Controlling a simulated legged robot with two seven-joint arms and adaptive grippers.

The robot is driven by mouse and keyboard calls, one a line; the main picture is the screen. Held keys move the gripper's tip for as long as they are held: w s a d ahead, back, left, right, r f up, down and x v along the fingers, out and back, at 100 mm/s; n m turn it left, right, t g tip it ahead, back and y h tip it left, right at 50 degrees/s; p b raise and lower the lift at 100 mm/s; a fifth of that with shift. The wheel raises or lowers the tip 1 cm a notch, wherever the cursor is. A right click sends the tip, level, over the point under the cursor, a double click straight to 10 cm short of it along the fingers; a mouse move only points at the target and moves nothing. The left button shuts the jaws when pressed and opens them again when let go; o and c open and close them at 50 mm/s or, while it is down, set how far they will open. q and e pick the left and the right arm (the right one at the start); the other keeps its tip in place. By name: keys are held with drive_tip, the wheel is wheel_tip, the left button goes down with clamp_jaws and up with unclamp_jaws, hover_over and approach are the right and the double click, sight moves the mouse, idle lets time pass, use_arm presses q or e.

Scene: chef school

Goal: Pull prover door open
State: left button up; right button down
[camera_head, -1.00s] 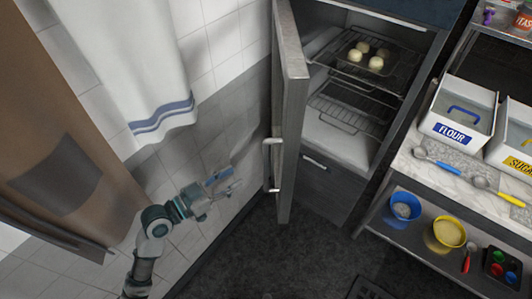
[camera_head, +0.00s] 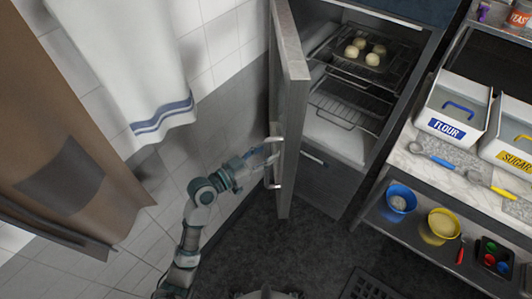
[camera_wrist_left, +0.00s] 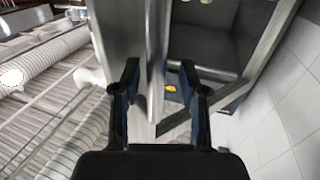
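The prover door (camera_head: 289,125) is a grey metal door that stands swung wide open from the cabinet, its edge towards me. Its pale bar handle (camera_head: 279,163) sits on the door's left face. My left gripper (camera_head: 264,157) is at this handle. In the left wrist view the fingers (camera_wrist_left: 161,82) are apart, with a vertical metal bar (camera_wrist_left: 156,55), apparently the handle, between them; I see no clear contact. Inside the prover (camera_head: 340,140), several pale dough balls (camera_head: 365,52) rest on an upper rack. My right gripper is not in view.
A tiled wall (camera_head: 225,110) with a hanging white towel (camera_head: 140,60) is left of the door. A counter with a flour bin (camera_head: 455,110), sugar bin (camera_head: 508,150) and bowls stands at the right. Dark floor (camera_head: 300,250) in front is clear.

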use_arm(q)
drive_tip(key=shift+a, duration=0.3)
clamp_jaws()
drive_tip(key=shift+s+r, duration=0.1)
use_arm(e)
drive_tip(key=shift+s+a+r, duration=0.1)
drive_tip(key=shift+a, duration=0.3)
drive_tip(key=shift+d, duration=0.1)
